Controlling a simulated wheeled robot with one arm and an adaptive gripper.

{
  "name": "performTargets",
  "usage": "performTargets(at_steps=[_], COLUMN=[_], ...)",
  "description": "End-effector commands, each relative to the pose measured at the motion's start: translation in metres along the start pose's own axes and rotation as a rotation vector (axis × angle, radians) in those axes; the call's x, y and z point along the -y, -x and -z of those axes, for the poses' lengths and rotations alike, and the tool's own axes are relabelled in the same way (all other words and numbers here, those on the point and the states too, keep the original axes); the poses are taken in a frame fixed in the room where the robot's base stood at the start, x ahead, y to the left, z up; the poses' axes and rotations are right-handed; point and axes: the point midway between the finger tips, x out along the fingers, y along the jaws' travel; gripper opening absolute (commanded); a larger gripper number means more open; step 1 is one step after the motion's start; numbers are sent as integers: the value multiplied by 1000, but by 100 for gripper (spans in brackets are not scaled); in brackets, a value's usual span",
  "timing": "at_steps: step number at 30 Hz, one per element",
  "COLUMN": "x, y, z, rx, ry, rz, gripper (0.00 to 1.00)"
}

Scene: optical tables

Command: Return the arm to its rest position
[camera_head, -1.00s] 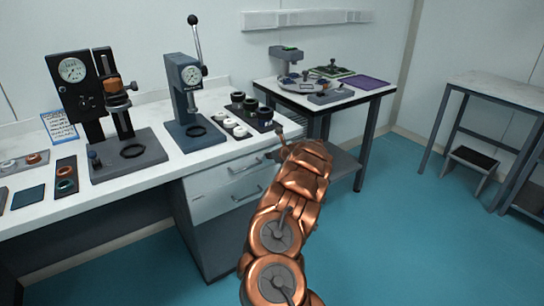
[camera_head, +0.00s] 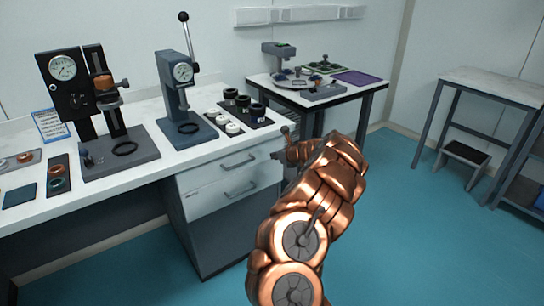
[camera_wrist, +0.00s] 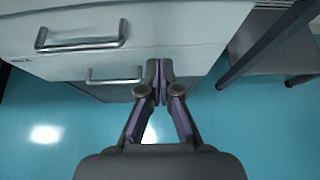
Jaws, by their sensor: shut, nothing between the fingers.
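My copper-coloured arm (camera_head: 325,190) rises from the bottom of the head view, bent, with its far end beside the workbench's right end. My gripper (camera_wrist: 159,68) is shut and empty in the wrist view, its two fingertips together. It points at the drawer fronts (camera_wrist: 190,30) of the bench, with the blue floor below. In the head view the gripper is mostly hidden by the arm, and only a small part of it shows near the bench corner.
The white workbench (camera_head: 80,205) carries a dial gauge stand (camera_head: 110,150), a lever press (camera_head: 185,130) and a tray of rings (camera_head: 245,110). A dark-legged table (camera_head: 370,92) stands behind. A grey table (camera_head: 500,88) and step stool (camera_head: 465,153) are at right. The blue floor (camera_head: 400,240) is open.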

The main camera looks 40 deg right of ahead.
Motion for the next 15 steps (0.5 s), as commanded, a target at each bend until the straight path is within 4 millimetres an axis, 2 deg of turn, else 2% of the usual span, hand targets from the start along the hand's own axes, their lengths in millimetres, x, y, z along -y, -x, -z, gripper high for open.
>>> performTargets(at_steps=[9, 15], x=[1, 1], y=[35, 47], z=[0, 0], rx=[1, 1], ry=[-2, -1], rz=[1, 0], gripper=[0, 0])
